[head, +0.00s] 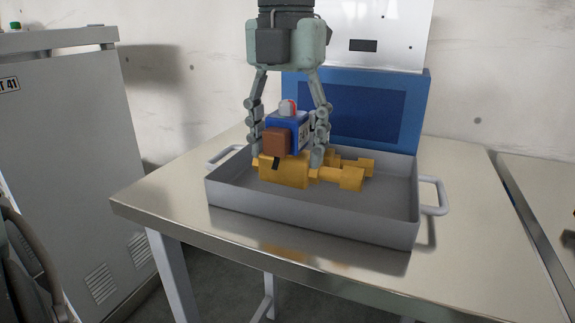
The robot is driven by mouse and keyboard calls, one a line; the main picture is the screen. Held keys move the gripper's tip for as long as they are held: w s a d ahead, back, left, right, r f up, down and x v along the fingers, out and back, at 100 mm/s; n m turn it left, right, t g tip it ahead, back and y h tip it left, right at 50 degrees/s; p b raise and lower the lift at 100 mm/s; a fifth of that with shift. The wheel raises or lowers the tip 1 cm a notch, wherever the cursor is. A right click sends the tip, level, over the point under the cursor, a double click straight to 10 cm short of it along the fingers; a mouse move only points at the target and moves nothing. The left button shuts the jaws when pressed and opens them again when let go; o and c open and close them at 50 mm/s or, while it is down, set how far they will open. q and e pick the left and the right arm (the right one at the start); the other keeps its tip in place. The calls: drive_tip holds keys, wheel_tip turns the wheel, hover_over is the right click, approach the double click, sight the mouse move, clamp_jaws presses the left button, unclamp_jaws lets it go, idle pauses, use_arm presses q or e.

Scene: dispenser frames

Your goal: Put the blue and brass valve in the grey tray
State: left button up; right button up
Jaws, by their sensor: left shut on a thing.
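The blue and brass valve (285,170) has a yellow brass body, a blue box on top with a brown side and a small grey and red knob. It is inside or just above the grey tray (310,221); I cannot tell whether it touches the tray floor. My left gripper (288,150) comes down from above and is shut on the valve, its fingers on both sides of the blue box. The tray has a handle at each end and stands on the metal table.
The metal table (170,198) has free room left and right of the tray. A blue panel (410,110) with a white board stands behind the tray. A grey cabinet (70,150) stands at the left, and another metal surface (545,190) at the right.

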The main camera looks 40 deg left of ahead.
sight(287, 170)
use_arm(q)
wheel_tip(287, 170, down, 3)
drive_tip(key=shift+f, duration=0.2)
drive_tip(key=shift+w+f, duration=0.1)
drive_tip(key=shift+f, duration=0.2)
use_arm(e)
drive_tip(key=shift+s+d+f, duration=0.25)
drive_tip(key=shift+s+f, duration=0.1)
drive_tip(key=shift+f, duration=0.05)
use_arm(q)
drive_tip(key=shift+f, duration=0.1)
